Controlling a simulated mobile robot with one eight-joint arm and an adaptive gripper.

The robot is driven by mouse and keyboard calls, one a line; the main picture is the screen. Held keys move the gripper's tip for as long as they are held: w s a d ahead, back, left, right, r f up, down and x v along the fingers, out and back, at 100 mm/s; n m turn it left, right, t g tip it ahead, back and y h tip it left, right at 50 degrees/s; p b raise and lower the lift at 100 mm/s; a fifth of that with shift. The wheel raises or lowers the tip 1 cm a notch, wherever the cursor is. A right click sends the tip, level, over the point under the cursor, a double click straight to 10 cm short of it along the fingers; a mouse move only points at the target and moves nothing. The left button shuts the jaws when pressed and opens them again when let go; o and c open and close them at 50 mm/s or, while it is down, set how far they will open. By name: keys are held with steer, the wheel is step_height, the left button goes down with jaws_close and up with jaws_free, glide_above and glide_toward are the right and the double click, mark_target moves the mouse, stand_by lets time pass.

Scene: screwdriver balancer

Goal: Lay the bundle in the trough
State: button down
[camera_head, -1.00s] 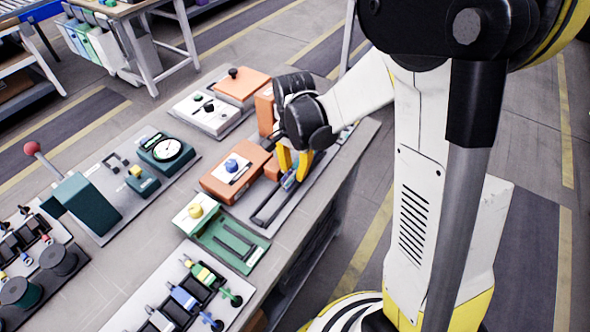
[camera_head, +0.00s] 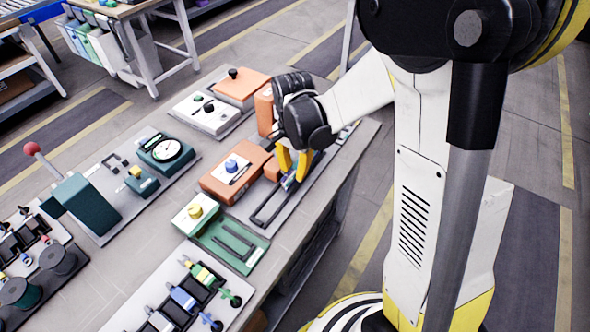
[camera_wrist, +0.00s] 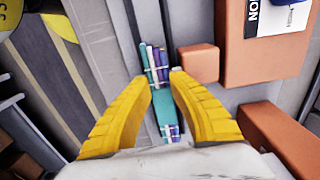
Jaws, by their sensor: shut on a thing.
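My gripper (camera_wrist: 161,88) has its yellow fingers on either side of the bundle (camera_wrist: 163,115), a set of thin teal, blue, purple and white lengths. It is shut on the bundle, which points away between the fingers. In the head view my gripper (camera_head: 294,163) is low over the far right part of the bench, and the bundle (camera_head: 287,184) shows just below the fingertips. A dark pair of rails that looks like the trough (camera_head: 268,211) lies on a grey plate, in line with the bundle. I cannot tell whether the bundle touches it.
A green plate with dark rails (camera_head: 232,243) lies nearer. The bench's right edge is close to the grey plate.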

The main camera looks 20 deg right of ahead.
steer(key=shift+w+a+f+b, duration=0.1)
steer(key=shift+a+f+b, duration=0.1)
steer(key=shift+f+b, duration=0.4)
stand_by(0.3)
steer(key=c, duration=1.3)
jaws_free()
steer(key=shift+o, duration=0.2)
step_height(320, 180, up, 12)
steer(key=shift+d, duration=0.2)
steer(key=shift+r, duration=0.1)
